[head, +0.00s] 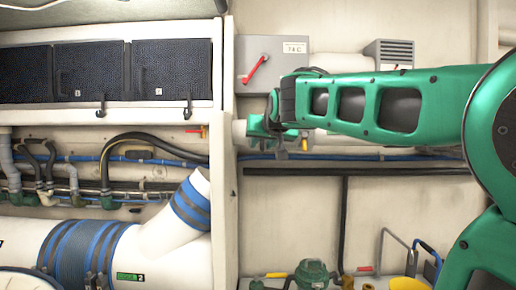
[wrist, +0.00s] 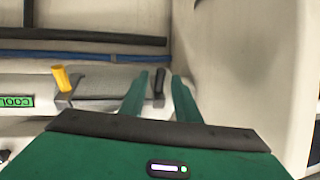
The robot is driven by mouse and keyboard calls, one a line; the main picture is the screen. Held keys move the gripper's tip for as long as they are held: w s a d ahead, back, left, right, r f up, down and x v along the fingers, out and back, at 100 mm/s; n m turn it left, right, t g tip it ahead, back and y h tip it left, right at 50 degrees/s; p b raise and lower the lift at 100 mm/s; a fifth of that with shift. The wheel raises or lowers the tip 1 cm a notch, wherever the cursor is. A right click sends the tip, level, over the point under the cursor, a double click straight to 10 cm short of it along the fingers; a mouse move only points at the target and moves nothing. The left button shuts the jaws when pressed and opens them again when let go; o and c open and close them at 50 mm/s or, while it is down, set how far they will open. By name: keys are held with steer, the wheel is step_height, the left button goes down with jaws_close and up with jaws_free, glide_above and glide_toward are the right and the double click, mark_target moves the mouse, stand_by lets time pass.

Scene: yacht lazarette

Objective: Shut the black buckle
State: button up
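The black buckle appears in the wrist view as a small upright black lever (wrist: 159,82), by the end of a grey band (wrist: 105,82) around a pale pipe. A yellow lever (wrist: 61,77) stands at the band's other end. My gripper (wrist: 160,78) is open, with its two green fingers apart and the black lever seen in the gap between them. I cannot tell if the fingers touch it. In the head view my gripper (head: 262,127) is at the pipe right of the white cabinet edge, and I cannot make out the buckle behind it.
A white post or panel (wrist: 235,70) rises close to the right finger in the wrist view. Blue and black lines (wrist: 75,57) run along the wall. In the head view a grey box (head: 272,62) with a red handle is above my gripper, and a green pump (head: 312,272) is below.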

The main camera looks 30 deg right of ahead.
steer(key=shift+w+d+f, duration=0.25)
steer(key=shift+w, duration=0.3)
jaws_close()
steer(key=shift+a, duration=0.1)
